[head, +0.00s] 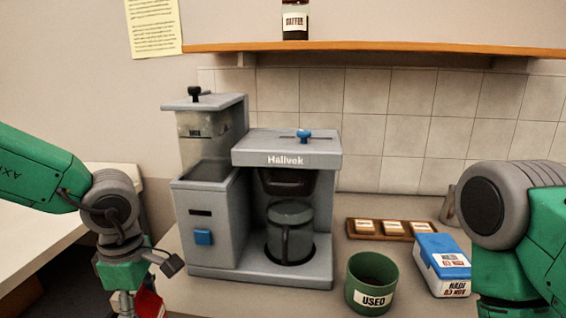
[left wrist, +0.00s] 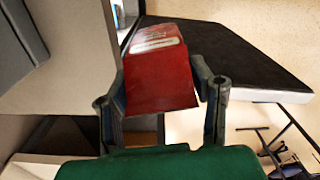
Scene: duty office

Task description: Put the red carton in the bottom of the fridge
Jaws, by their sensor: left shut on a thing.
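The red carton (left wrist: 161,80) with a white label is held between the two fingers of my left gripper (left wrist: 165,95) in the left wrist view. It looks tilted. In the head view a small part of the red carton (head: 150,303) shows at the bottom left edge, below my left wrist; the left fingers are mostly out of frame there. My right arm is at the right edge of the head view, and its gripper is not in view. I cannot make out the fridge for certain in either view.
A grey coffee machine (head: 212,225) stands on the counter with a pot (head: 289,215) in it. A green USED cup (head: 372,270), a blue and white box (head: 443,255) and a wooden tray (head: 352,236) stand to its right. A white surface (head: 40,225) lies at left.

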